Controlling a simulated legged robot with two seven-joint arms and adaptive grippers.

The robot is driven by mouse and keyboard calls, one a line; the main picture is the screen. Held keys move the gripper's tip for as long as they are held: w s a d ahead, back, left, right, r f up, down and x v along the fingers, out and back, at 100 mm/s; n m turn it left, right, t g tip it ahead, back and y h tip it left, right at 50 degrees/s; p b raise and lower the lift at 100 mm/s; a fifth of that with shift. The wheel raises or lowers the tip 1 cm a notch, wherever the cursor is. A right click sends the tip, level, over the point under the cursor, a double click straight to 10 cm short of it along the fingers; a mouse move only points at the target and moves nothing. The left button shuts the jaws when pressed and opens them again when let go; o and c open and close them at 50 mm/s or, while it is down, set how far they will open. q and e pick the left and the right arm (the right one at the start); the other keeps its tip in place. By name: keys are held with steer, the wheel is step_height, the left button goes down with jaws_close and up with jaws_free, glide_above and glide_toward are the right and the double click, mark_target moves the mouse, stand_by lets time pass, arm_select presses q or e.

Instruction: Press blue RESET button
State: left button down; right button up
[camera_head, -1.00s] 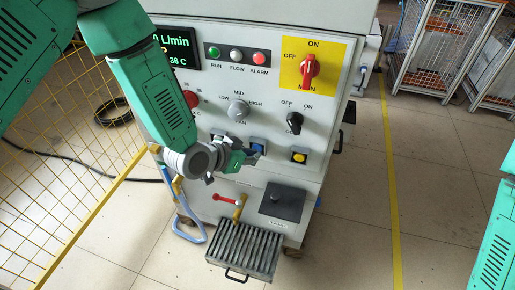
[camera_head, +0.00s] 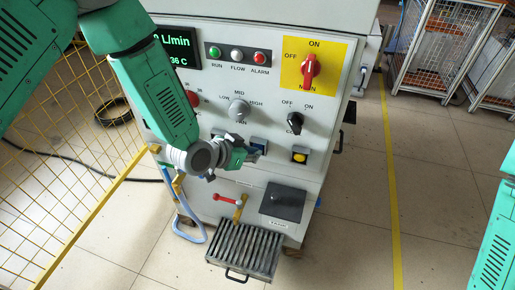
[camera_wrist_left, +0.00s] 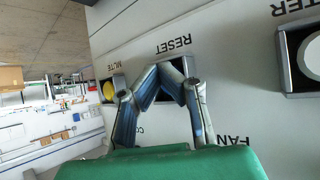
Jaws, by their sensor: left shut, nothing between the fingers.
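The RESET button's housing (camera_head: 259,141) is on the grey machine's front panel, left of the yellow MUTE button (camera_head: 299,157). My left gripper (camera_head: 254,152) is at this housing, its fingers shut and empty. In the left wrist view the closed fingertips (camera_wrist_left: 166,70) lie over the square frame just below the upside-down RESET label (camera_wrist_left: 173,46). The fingers hide most of the button face, and I cannot tell whether they touch it or press it in. My right gripper is not in view.
The panel also has a black knob (camera_head: 294,120), a grey fan knob (camera_head: 239,110) and a red main switch (camera_head: 309,69). Below are a red-handled valve (camera_head: 226,199) and a slatted tray (camera_head: 240,252). A yellow mesh fence (camera_head: 60,150) stands at left.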

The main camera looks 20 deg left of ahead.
arm_select(q)
steer(key=shift+r, duration=0.1)
steer(key=shift+s+d+p, duration=0.1)
steer(key=shift+s+p, duration=0.2)
steer(key=shift+s, duration=0.55)
steer(key=s+p, duration=0.1)
steer(key=s, duration=0.4)
steer(key=shift+s, duration=0.1)
stand_by(0.4)
